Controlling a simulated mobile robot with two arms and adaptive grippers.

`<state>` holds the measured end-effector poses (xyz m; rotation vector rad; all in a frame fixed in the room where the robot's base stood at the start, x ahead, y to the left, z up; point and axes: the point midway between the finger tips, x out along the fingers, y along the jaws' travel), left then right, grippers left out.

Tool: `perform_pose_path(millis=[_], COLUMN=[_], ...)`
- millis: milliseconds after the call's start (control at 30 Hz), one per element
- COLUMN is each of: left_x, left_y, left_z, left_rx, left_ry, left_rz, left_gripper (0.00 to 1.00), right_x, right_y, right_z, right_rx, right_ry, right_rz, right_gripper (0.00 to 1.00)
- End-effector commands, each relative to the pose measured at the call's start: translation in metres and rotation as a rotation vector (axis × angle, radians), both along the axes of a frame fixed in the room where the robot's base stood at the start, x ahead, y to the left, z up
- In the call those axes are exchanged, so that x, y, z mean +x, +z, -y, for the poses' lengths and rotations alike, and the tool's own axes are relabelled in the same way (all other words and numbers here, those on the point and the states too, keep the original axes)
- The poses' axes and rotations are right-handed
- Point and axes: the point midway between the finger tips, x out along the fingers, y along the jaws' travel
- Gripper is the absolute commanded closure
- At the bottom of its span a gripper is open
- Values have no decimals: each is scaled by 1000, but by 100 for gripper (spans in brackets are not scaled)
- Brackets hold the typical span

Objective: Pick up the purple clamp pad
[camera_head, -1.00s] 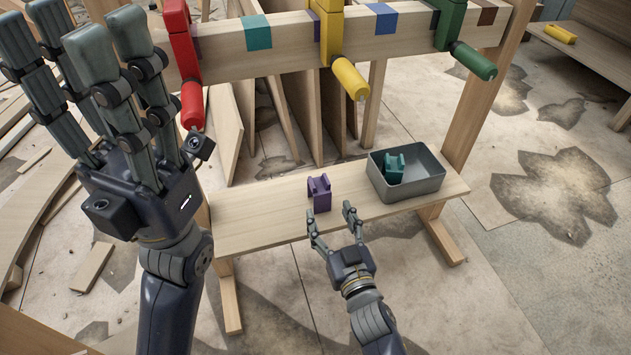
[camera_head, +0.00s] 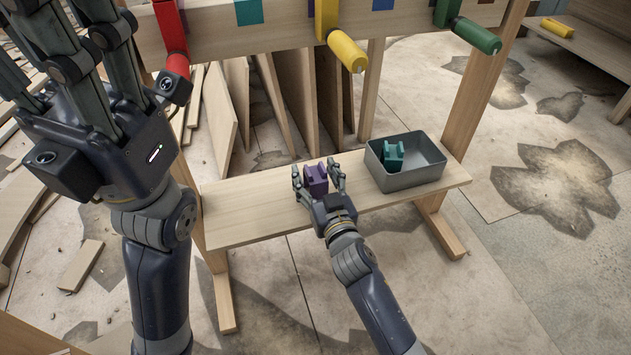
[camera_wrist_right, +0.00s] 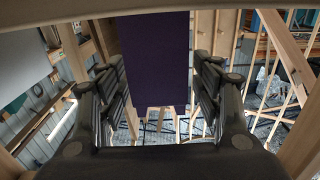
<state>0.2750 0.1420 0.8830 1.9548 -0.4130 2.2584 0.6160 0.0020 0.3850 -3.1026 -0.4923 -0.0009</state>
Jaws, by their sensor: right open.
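The purple clamp pad (camera_head: 316,182) stands on the wooden bench. My right gripper (camera_head: 315,168) is open, with its fingers on either side of the pad. In the right wrist view the pad (camera_wrist_right: 155,60) fills the space between the two open fingers (camera_wrist_right: 160,75), with a gap visible on each side. The pad's lower part is partly hidden by the hand in the head view. My left gripper (camera_head: 75,45) is raised large at the left, its fingers spread apart and its tips cut off by the frame; it is empty.
A grey bin (camera_head: 412,181) holding a teal clamp pad (camera_head: 391,155) stands on the bench (camera_head: 245,209) to the right. Above hang red (camera_head: 170,30), yellow (camera_head: 345,50) and green (camera_head: 475,36) clamps on a wooden beam. The bench's left part is clear.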

Motion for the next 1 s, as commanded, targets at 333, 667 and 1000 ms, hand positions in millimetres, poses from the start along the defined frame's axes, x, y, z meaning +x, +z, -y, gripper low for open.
perform_pose_path(millis=[333,667,1000], left_x=[0,0,0], left_y=[0,0,6], left_z=[0,0,-1], left_rx=[0,0,-5], left_ry=[0,-1,-4], left_rz=[0,-1,-3], left_gripper=[56,56,56], right_x=[0,0,3], right_y=[0,0,10], right_z=[0,0,3], right_rx=[0,0,0], right_ry=[0,0,-1], right_rz=[-1,-1,-1], right_gripper=[74,92,92])
